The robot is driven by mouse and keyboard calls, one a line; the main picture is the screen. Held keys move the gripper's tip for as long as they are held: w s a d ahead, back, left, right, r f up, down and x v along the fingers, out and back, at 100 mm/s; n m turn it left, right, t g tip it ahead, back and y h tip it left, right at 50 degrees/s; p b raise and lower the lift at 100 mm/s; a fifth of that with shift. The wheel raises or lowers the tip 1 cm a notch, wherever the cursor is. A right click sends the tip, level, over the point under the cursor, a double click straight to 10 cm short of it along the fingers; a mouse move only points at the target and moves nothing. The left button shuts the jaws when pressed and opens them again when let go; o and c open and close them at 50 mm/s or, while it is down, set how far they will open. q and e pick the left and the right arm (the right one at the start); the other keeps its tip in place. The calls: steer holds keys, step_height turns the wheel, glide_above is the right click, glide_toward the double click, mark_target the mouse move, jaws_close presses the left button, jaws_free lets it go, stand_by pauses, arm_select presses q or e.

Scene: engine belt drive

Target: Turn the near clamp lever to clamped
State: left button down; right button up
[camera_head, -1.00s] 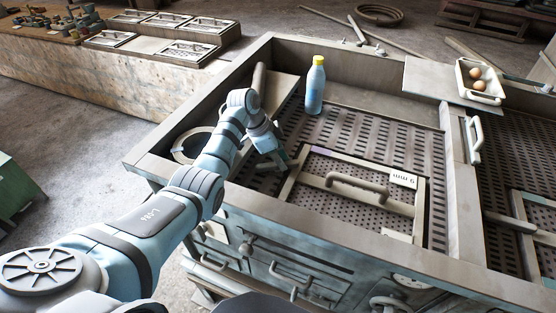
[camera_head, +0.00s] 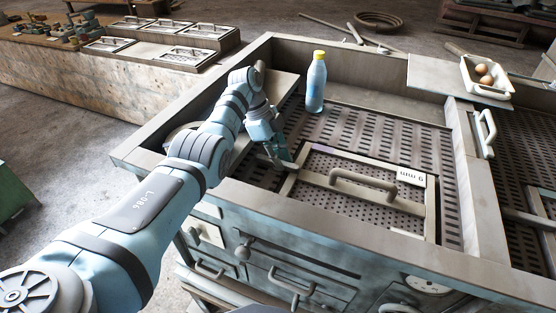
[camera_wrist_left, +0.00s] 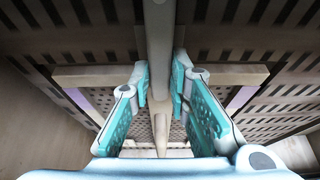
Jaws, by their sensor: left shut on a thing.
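My left gripper (camera_head: 274,152) is low over the perforated bed, beside the left corner of the rectangular frame (camera_head: 362,160). In the left wrist view the teal fingers (camera_wrist_left: 163,88) stand on either side of a pale, rounded lever (camera_wrist_left: 160,35) and are shut on it. The lever runs lengthwise between the fingers, across a pale bar of the frame (camera_wrist_left: 235,74). In the head view the gripper hides most of the lever, so its exact angle cannot be told. My right gripper is not in view.
A blue bottle with a yellow cap (camera_head: 316,82) stands behind the frame. A raised grey handle (camera_head: 362,182) crosses the frame, next to a white "9 mm" label (camera_head: 411,177). A tray of eggs (camera_head: 486,78) sits at the back right. The bench wall (camera_head: 250,200) runs along the front.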

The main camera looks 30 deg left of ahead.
arm_select(q)
steer(key=shift+s+d+f, duration=0.1)
steer(key=shift+d+f, duration=0.05)
steer(key=shift+f, duration=0.05)
steer(key=c, duration=1.7)
jaws_free()
steer(key=shift+o, duration=0.9)
steer(key=shift+d+r, duration=0.1)
steer(key=shift+r, duration=0.1)
steer(key=v, duration=0.7)
steer(key=shift+r, duration=0.2)
